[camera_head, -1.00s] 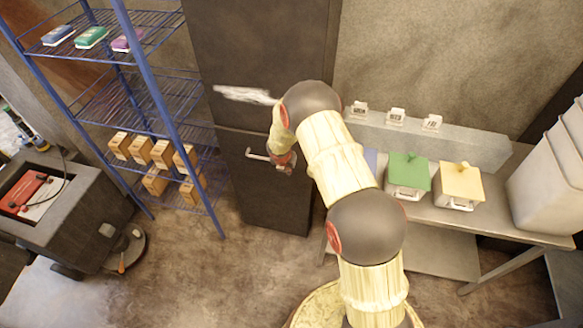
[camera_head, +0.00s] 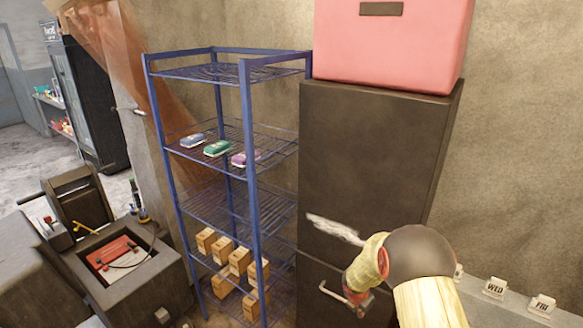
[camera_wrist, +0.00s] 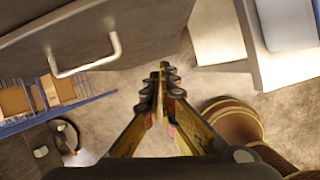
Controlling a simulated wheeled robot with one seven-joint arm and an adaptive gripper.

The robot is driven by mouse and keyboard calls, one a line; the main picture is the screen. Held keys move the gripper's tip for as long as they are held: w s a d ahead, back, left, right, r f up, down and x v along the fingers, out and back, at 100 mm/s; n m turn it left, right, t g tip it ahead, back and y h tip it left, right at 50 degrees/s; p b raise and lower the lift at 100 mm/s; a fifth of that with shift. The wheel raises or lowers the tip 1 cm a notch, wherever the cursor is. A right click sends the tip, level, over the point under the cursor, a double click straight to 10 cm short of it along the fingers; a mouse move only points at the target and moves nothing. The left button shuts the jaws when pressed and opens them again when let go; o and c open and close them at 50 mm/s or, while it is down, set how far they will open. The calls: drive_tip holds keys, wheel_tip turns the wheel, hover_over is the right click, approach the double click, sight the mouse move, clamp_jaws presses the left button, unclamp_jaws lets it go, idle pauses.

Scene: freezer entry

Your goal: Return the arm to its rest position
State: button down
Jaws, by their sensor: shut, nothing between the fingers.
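My arm (camera_head: 425,262) reaches in from the lower right in the head view, bent in front of the tall dark freezer (camera_head: 370,150). My gripper (camera_wrist: 162,78) is in the middle of the wrist view, its two fingers together with nothing between them. In the head view its end is low beside the lower door's metal handle (camera_head: 340,294); whether they touch cannot be told there. In the wrist view the handle (camera_wrist: 90,65) is left of the fingers, with a gap between. The lower door looks closed in the head view.
A blue wire rack (camera_head: 245,150) with cartons (camera_head: 240,262) and coloured boxes (camera_head: 217,148) stands left of the freezer. A pink bin (camera_head: 395,40) sits on top. Day-labelled blocks (camera_head: 494,289) are at right. Bare floor shows below the gripper in the wrist view.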

drive_tip(key=s+f+m+g, duration=0.1)
drive_tip(key=s+m+g, duration=0.1)
drive_tip(key=s+m, duration=0.35)
drive_tip(key=s+a+r+m+t+y+b, duration=0.1)
drive_tip(key=s+a+r+m+b, duration=0.3)
drive_tip(key=s, duration=1.1)
drive_tip(key=s+a+r+m+t+y+b, duration=0.1)
drive_tip(key=s+a+r+m+t+b, duration=0.2)
drive_tip(key=s+r+m+b, duration=0.8)
drive_tip(key=s+r+m, duration=0.5)
drive_tip(key=r, duration=0.5)
drive_tip(key=shift+s+a+y, duration=0.25)
drive_tip(key=shift+a+y, duration=0.15)
drive_tip(key=shift+d+r, duration=0.1)
drive_tip(key=shift+r, duration=0.05)
